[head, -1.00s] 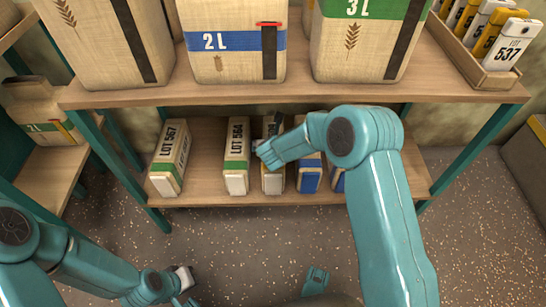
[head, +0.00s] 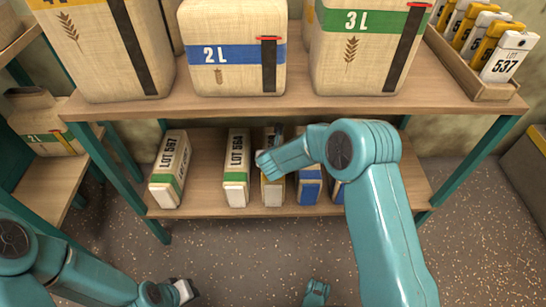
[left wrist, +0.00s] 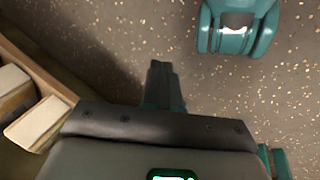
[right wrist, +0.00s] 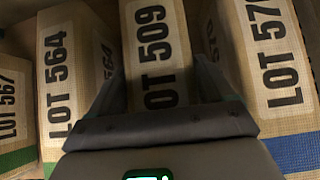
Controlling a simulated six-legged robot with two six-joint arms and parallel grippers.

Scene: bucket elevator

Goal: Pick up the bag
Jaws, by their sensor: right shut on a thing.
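The bag marked LOT 509 (right wrist: 157,55) stands between the two fingers of my right gripper (right wrist: 160,88) in the right wrist view. The fingers are shut on its sides. In the head view the same bag (head: 273,195) is on the lower shelf, its upper part mostly hidden by my right gripper (head: 268,165). My left gripper (head: 186,291) is low over the floor at the left in the head view, away from the shelf. In the left wrist view its fingers (left wrist: 163,82) are together and empty.
Bags LOT 564 (head: 237,170) and LOT 567 (head: 170,170) stand left of the held bag. A blue-banded bag (head: 309,186) stands close on its right. The upper shelf board (head: 300,105) with large bags is overhead. A tag tray (head: 492,85) sits at upper right.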

